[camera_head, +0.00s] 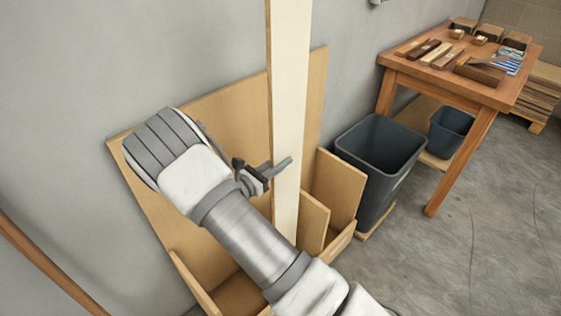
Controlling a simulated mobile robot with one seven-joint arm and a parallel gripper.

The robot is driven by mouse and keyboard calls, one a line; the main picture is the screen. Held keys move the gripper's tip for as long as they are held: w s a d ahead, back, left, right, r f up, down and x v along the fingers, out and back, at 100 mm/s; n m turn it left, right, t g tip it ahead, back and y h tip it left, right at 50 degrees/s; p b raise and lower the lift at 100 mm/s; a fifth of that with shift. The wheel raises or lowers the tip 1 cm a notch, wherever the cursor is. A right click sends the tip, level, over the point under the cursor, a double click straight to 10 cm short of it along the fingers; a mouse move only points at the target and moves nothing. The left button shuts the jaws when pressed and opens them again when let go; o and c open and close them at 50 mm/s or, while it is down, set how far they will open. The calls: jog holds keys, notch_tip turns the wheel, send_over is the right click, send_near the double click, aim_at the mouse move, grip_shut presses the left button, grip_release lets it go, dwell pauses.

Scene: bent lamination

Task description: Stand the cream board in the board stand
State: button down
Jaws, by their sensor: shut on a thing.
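The cream board (290,75) is long and narrow and stands roughly upright, its top running out of the picture. My gripper (279,170) is shut on it at its lower middle part. The board stand (318,92) is a light wooden holder with a tall back panel against the grey wall and lower dividers in front. My arm covers much of the stand's middle and left part.
A dark grey bin (383,150) stands just right of the stand, with a smaller blue-grey bin (450,133) beyond it. A wooden table (415,78) with blocks and small items is at the upper right. The concrete floor (480,220) at the right is clear.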

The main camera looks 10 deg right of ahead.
jog(key=shift+f+b, duration=1)
jog(key=shift+f, duration=0.4)
jog(key=shift+w+r, duration=0.1)
jog(key=shift+w, duration=0.05)
jog(key=shift+n, duration=0.3)
jog(key=shift+w+a+b, duration=0.25)
jog(key=shift+w+a, duration=0.45)
jog(key=shift+w, duration=0.3)
jog(key=shift+w+a+b, duration=0.25)
jog(key=shift+w+a, duration=0.4)
jog(key=shift+w, duration=0.3)
jog(key=c, duration=0.8)
grip_release()
jog(key=shift+o, duration=0.4)
